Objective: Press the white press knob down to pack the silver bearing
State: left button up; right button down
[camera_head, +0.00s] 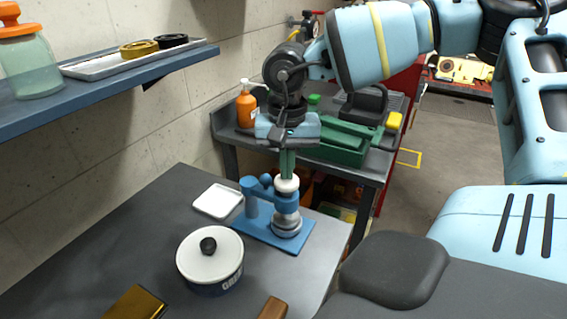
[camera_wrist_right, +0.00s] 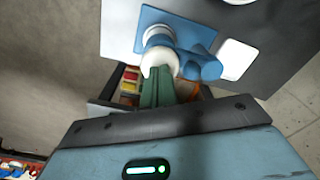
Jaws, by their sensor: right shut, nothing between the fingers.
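The white press knob (camera_head: 287,187) tops a blue press (camera_head: 268,232) standing on the dark table. It also shows in the wrist view (camera_wrist_right: 160,57). Silver ringed metal, which looks like the silver bearing (camera_head: 287,222), sits below the knob on the press base. My right gripper (camera_head: 288,175) points straight down, its green fingers shut and empty. In both views its fingertips (camera_wrist_right: 155,76) meet the knob's top; I cannot tell whether they touch or hover just above. My left gripper is not in view.
A white lidded pot (camera_head: 211,257), a small white tray (camera_head: 217,201), a gold box (camera_head: 136,303) and a brown block (camera_head: 273,308) lie around the press. A shelf (camera_head: 120,82) is at left. Behind stands a bench with an orange bottle (camera_head: 247,108).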

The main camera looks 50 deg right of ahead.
jog(key=shift+f, duration=0.4)
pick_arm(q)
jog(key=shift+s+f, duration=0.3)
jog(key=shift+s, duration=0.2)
pick_arm(e)
jog(key=shift+r, duration=0.15)
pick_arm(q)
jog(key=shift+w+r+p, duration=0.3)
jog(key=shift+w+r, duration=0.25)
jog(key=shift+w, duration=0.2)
pick_arm(e)
jog(key=shift+r, duration=1.35)
